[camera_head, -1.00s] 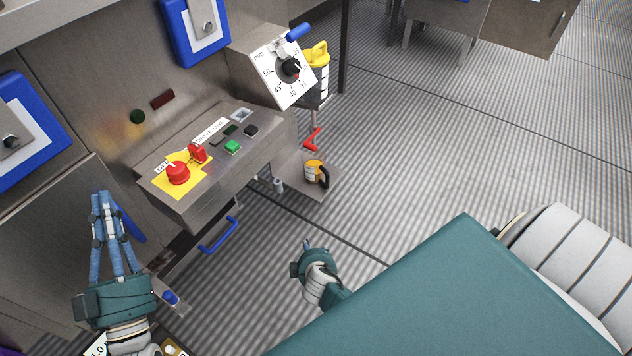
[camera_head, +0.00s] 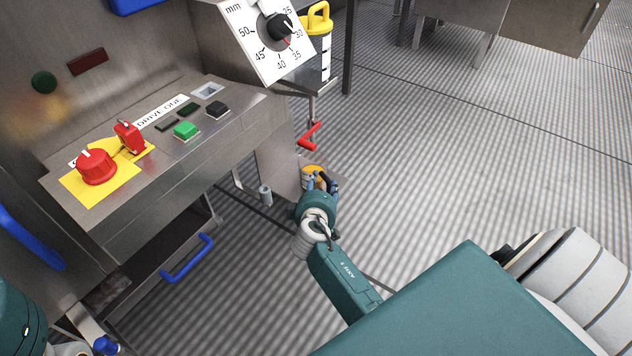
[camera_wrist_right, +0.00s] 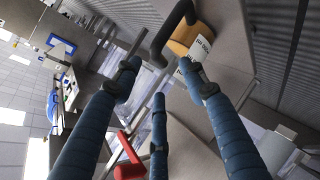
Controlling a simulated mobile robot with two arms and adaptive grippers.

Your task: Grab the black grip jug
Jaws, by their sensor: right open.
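The jug (camera_head: 312,171), orange with a white label, stands on a low metal shelf beside the machine. My right gripper (camera_head: 326,181) is in front of it in the head view and hides much of it, including the black grip. In the right wrist view the jug's orange body (camera_wrist_right: 183,42) and black grip (camera_wrist_right: 172,27) show just beyond the spread blue fingers of the right gripper (camera_wrist_right: 158,78). Nothing is between these fingers; I cannot tell if one touches the jug.
The control panel has a red knob (camera_head: 97,167) and a green button (camera_head: 186,130). A red lever (camera_head: 310,136) sticks out above the shelf, near the right gripper; a yellow-topped container (camera_head: 319,20) stands behind it. A blue handle (camera_head: 188,258) is below the panel.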

